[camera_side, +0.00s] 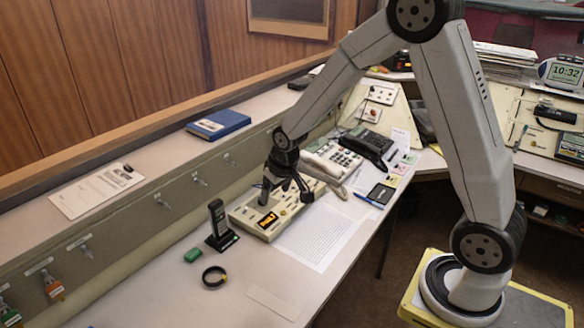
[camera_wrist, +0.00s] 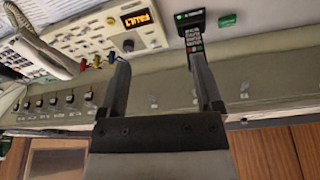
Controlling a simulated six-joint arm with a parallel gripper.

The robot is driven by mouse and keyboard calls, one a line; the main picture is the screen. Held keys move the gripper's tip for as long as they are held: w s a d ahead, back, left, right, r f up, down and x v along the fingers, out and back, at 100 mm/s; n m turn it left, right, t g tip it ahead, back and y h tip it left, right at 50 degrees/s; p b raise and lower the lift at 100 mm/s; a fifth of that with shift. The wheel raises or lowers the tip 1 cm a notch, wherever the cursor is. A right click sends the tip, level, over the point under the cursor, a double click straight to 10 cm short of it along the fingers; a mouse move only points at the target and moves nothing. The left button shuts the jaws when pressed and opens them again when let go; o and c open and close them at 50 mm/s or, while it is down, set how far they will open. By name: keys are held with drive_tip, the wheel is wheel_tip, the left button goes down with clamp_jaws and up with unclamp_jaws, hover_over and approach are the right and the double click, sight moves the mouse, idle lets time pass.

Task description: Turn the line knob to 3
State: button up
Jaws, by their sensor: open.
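The beige console panel (camera_side: 240,215) lies on the desk under my gripper (camera_side: 285,198). Its small orange display (camera_side: 267,220) reads "FAULT" in the wrist view (camera_wrist: 136,19). A round dark knob (camera_wrist: 128,45) sits beside the display in the wrist view; I cannot read a label or position on it, or tell whether it is the line knob. My gripper also shows in the wrist view (camera_wrist: 158,62). Its two fingers are apart with nothing between them. The fingers hide part of the panel in the side view.
A black handset (camera_side: 218,225) stands upright left of the panel, near a green block (camera_side: 194,254) and a black ring (camera_side: 214,277). A telephone (camera_side: 332,158) is behind the panel. A paper sheet (camera_side: 318,236) lies in front. A blue binder (camera_side: 218,124) rests on the ledge.

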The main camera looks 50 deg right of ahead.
drive_tip(key=w+d+f+m+h, duration=0.1)
drive_tip(key=w+d+f+m, duration=0.2)
drive_tip(key=w+d+f, duration=0.9)
drive_tip(key=w+d, duration=0.1)
drive_tip(key=w, duration=0.2)
drive_tip(key=shift+t, duration=0.4)
drive_tip(key=shift+d+f, duration=0.1)
drive_tip(key=shift+f, duration=0.1)
drive_tip(key=shift+x, duration=3.8)
drive_tip(key=shift+d, duration=0.1)
clamp_jaws()
